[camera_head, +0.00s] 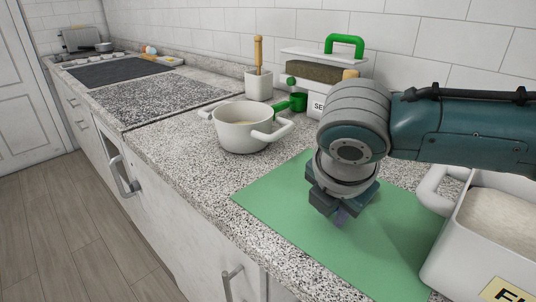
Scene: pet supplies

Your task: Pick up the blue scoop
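My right gripper (341,217) comes in from the right and points down, low over the green mat (278,216). A small blue-grey piece shows at its fingertips; I cannot tell whether it is part of the blue scoop or of the gripper. No other part of a blue scoop is clearly visible, and the gripper and wrist hide the mat behind them. The view does not show whether the fingers are open or shut. My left gripper is not in view.
A white pot (240,136) with two handles stands left of the mat, with a green handle (282,106) behind it. A white labelled bin (478,262) of pale powder stands at right. A green-handled container (322,68) and white holder (258,86) stand at the back.

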